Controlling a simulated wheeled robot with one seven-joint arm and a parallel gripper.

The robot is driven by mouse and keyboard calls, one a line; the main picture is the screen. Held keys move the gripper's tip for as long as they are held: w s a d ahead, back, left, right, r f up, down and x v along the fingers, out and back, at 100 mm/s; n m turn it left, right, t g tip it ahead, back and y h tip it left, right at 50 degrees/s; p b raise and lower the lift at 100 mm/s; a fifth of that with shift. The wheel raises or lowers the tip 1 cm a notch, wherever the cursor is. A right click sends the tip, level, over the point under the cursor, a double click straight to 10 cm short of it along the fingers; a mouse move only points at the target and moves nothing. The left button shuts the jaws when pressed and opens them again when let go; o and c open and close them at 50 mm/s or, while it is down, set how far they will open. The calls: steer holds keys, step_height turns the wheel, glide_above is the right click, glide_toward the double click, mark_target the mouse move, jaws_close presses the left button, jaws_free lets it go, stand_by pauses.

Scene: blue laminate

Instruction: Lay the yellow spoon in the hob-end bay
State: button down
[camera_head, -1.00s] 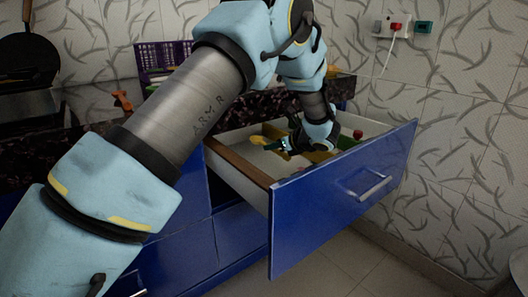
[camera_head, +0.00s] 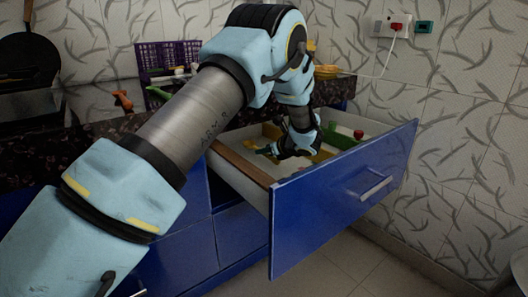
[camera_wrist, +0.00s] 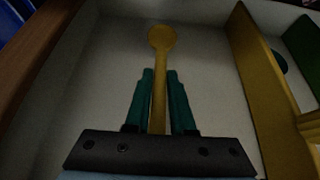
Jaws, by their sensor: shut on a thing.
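The yellow spoon (camera_wrist: 162,40) is between the two green fingers of my gripper (camera_wrist: 161,75) in the wrist view. My gripper is shut on its handle, with the bowl pointing away past the fingertips. The spoon is over the pale floor of the hob-end bay (camera_wrist: 105,70), between the brown-topped drawer wall at left and a yellow divider (camera_wrist: 258,85) at right. I cannot tell whether the spoon touches the floor.
A green divider (camera_wrist: 302,45) stands right of the yellow one. A red item (camera_head: 358,134) shows at the drawer's right. A pan (camera_head: 25,55) stands over the hob at far left.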

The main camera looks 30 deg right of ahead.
steer(key=shift+f+b, duration=0.45)
steer(key=shift+b, duration=0.1)
steer(key=c, duration=0.8)
jaws_free()
steer(key=shift+o, duration=0.2)
steer(key=shift+r, duration=0.15)
steer(key=shift+r+p, duration=0.6)
steer(key=shift+p, duration=0.4)
steer(key=v, duration=1.2)
steer(key=shift+f, duration=0.1)
